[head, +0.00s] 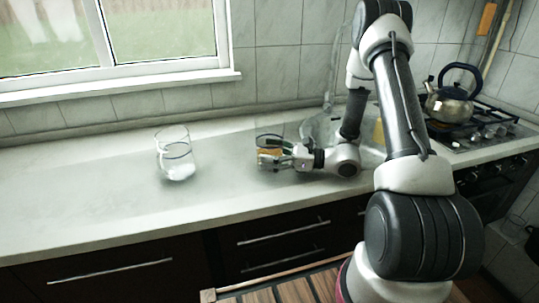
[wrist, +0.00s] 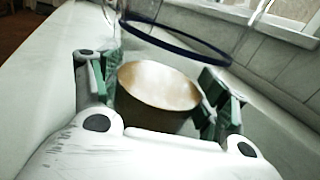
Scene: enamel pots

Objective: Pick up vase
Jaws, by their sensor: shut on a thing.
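A clear glass vase (head: 270,152) with a dark blue rim and tan contents or lower part is at my gripper in the head view. It also shows in the wrist view (wrist: 158,86), its tan part between the fingers and its dark rim beyond. My gripper (head: 268,158) reaches in from the right, low over the counter. In the wrist view my gripper (wrist: 160,100) has one green-padded finger on each side of the vase and is shut on it. The vase looks upright. I cannot tell whether its base touches the counter.
Another clear glass vessel (head: 177,165) with whitish contents stands left on the pale counter (head: 90,195). A kettle (head: 450,103) sits on the stove (head: 480,130) at the right. Large clear glass stands behind my forearm. The tiled wall and window bound the back; the counter's left part is free.

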